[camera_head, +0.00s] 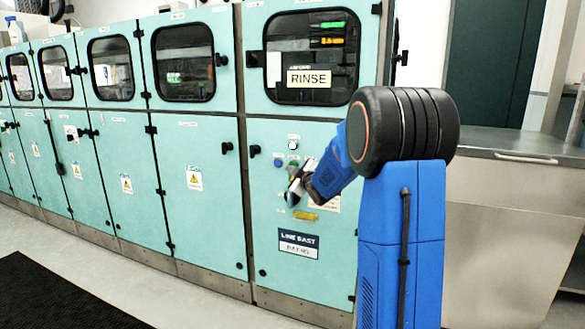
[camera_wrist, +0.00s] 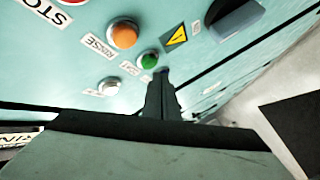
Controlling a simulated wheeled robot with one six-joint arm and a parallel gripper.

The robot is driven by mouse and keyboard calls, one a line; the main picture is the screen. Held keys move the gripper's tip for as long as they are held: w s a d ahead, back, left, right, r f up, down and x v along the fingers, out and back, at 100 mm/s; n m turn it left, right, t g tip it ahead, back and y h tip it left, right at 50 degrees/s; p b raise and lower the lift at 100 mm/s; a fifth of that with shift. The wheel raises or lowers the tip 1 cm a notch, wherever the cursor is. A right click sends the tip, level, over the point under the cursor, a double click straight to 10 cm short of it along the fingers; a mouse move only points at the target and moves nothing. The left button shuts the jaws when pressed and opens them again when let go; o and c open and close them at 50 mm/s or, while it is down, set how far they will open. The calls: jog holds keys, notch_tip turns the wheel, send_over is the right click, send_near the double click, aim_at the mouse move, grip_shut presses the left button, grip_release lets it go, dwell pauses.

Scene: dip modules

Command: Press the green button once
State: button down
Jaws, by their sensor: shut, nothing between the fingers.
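The green button (camera_wrist: 150,60) is a small round button on the teal panel in the wrist view, just below and right of an orange button. My gripper (camera_wrist: 162,76) is shut and empty, its dark tips pointing at the panel right beside the green button's lower right edge. I cannot tell whether the tips touch the button or the panel. In the head view my gripper (camera_head: 293,188) is close in front of the rinse cabinet's lower door.
Near the green button are the orange button (camera_wrist: 124,33), a white button (camera_wrist: 109,86), a yellow warning label (camera_wrist: 177,37) and a black knob (camera_wrist: 236,16). A RINSE sign (camera_head: 309,78) is on the cabinet window.

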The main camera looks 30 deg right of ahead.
jog(key=shift+w+d, duration=0.15)
dwell(0.7)
jog(key=shift+w+d, duration=0.15)
jog(key=shift+d, duration=0.05)
